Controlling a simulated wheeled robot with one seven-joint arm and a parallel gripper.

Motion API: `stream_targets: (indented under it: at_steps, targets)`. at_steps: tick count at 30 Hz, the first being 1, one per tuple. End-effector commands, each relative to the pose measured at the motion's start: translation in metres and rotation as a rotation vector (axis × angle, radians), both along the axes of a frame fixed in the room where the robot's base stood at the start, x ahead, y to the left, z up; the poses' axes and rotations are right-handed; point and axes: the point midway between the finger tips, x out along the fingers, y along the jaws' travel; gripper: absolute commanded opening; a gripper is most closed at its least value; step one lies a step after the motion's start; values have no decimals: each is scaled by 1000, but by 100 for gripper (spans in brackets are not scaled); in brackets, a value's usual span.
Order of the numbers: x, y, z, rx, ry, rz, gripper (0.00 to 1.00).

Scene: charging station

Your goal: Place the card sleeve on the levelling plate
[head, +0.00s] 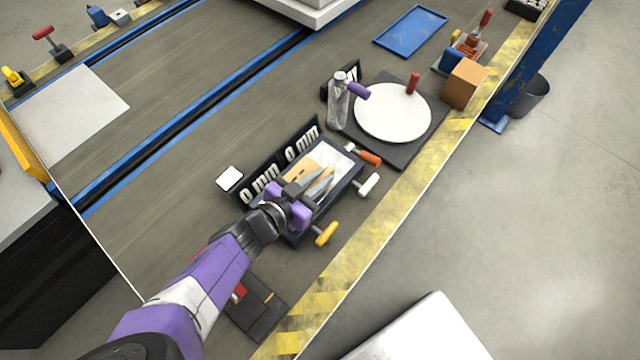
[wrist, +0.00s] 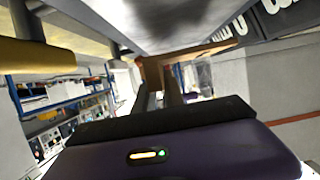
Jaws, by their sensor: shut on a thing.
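The levelling plate (head: 337,160) appears to be the pale plate in a dark frame, with white, yellow and orange knobs along its side. My gripper (head: 318,184) is over its near end in the head view. It is shut on a tan piece (head: 297,168), which I take to be the card sleeve. The fingers hide part of it. In the wrist view a brown part (wrist: 152,72) shows beyond the fingers (wrist: 160,95), under a grey surface (wrist: 165,22). Whether the sleeve touches the plate cannot be told.
A "0 mm" sign (head: 262,181) stands along the plate's left side. A clear bottle (head: 338,108) and a round white disc (head: 392,112) are beyond it. An orange block (head: 464,83) and blue tray (head: 410,30) lie farther off. A yellow-striped edge (head: 375,226) runs at the right.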

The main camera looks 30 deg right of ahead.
Motion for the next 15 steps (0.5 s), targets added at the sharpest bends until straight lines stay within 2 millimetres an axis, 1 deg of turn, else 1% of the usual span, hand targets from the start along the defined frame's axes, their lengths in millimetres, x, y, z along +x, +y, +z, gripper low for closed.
stream_targets:
  at_steps: [1,5,15]
  targets:
    - [0,-1,-11,-2,3,0,0]
    - [0,-1,-25,0,1,-1,0]
    - [0,-1,-27,-1,0,-1,0]
